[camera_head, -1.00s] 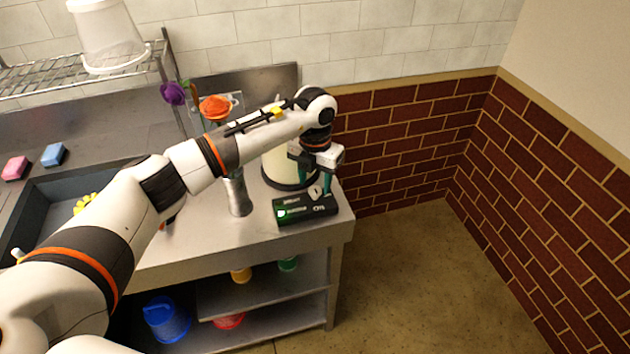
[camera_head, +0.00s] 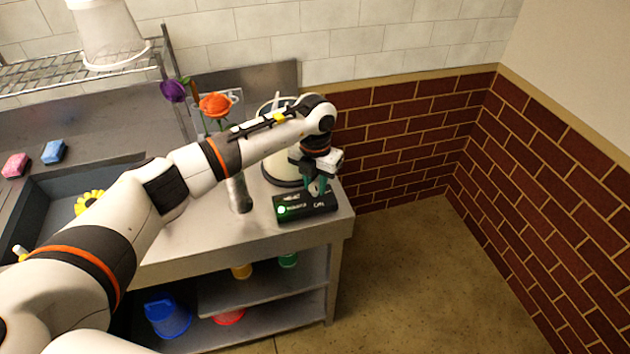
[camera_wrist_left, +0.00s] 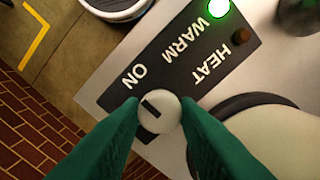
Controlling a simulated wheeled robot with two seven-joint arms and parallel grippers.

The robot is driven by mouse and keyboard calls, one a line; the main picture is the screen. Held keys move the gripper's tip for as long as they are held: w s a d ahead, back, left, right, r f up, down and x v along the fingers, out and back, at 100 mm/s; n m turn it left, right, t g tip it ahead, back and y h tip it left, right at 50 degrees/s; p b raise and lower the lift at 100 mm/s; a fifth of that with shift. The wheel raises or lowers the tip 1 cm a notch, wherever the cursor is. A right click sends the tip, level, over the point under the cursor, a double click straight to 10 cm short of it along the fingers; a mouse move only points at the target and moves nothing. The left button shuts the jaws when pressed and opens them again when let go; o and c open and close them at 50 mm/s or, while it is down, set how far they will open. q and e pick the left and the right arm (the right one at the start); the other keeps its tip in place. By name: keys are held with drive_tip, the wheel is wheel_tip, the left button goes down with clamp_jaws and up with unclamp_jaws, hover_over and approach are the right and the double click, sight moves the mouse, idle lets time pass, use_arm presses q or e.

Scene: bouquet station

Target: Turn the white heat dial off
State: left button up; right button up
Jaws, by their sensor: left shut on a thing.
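The white heat dial (camera_wrist_left: 160,113) is a small round knob with a dark mark on its upper left part in the left wrist view. It sits on a black control panel (camera_wrist_left: 178,68) lettered ON, WARM and HEAT. A green light (camera_wrist_left: 217,8) beside WARM is lit; a dark red-brown light (camera_wrist_left: 240,36) beside HEAT looks unlit. In the head view the panel (camera_head: 300,206) stands at the table's front right corner. My left gripper (camera_head: 318,187) points down, with its green fingers shut on the dial from both sides. My right gripper is out of view.
A cream pot (camera_head: 284,172) stands just behind the panel. A grey metal cylinder (camera_head: 238,194) stands left of it. Orange (camera_head: 215,104) and purple (camera_head: 173,90) flowers are behind my arm. Open floor (camera_head: 430,280) lies right of the table.

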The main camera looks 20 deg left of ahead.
use_arm(q)
drive_tip(key=shift+n, duration=0.3)
drive_tip(key=n, duration=0.3)
drive_tip(key=shift+n+b, duration=0.4)
drive_tip(key=n, duration=0.4)
drive_tip(key=shift+n, duration=0.3)
drive_tip(key=n, duration=0.4)
drive_tip(key=shift+r, duration=0.1)
drive_tip(key=n, duration=0.4)
drive_tip(key=shift+n, duration=0.3)
drive_tip(key=o, duration=1)
drive_tip(key=shift+c, duration=0.2)
